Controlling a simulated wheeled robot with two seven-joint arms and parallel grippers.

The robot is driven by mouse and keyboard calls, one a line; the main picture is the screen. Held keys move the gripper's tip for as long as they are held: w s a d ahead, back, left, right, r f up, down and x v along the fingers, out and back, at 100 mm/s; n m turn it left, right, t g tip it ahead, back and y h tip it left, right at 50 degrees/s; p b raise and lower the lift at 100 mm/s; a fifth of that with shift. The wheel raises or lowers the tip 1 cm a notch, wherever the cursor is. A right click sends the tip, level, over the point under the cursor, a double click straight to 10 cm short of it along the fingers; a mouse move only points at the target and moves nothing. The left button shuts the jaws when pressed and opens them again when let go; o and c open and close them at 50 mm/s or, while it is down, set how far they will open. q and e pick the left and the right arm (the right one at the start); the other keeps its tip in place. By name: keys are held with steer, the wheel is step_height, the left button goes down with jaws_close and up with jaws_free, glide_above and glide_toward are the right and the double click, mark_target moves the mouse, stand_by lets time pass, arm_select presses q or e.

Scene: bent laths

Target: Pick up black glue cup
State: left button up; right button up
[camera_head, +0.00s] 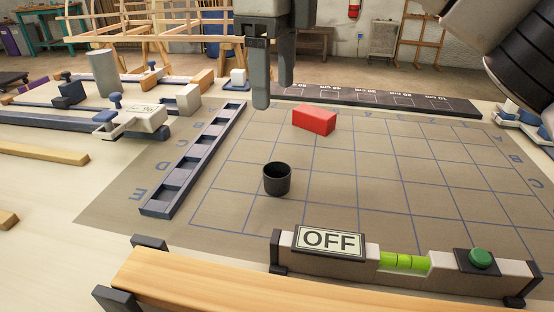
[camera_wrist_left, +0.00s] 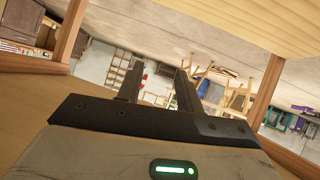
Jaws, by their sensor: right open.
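The black glue cup (camera_head: 277,180) stands upright on the gridded mat (camera_head: 350,180), its open top facing up, in the head view. My right gripper (camera_head: 274,93) hangs down from the top of the head view, fingers apart and empty. It is above and behind the cup in the picture, not touching it. My left gripper (camera_wrist_left: 159,68) shows only in the left wrist view, with its fingers apart and nothing between them. The left wrist view does not show the cup.
A red block (camera_head: 314,120) lies behind the cup. A dark slotted rack (camera_head: 193,160) is to its left. In front are a level with an OFF sign (camera_head: 330,240) and green button (camera_head: 480,258), and a wooden beam (camera_head: 220,285). The mat right of the cup is clear.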

steer(key=b, duration=0.2)
glide_above(277, 172)
steer(key=s, duration=0.2)
steer(key=f, duration=0.9)
steer(key=shift+s+f, duration=0.2)
steer(key=shift+f, duration=0.05)
steer(key=shift+w+f+b, duration=0.15)
steer(key=shift+f+b, duration=0.2)
steer(key=shift+f, duration=1.2)
steer(key=shift+w+f+b, duration=0.1)
steer(key=shift+f+b, duration=0.2)
steer(key=shift+f, duration=1.2)
arm_select(q)
step_height(277, 172, down, 6)
steer(key=d+g, duration=0.1)
steer(key=shift+d, duration=0.25)
arm_select(e)
steer(key=c, duration=1)
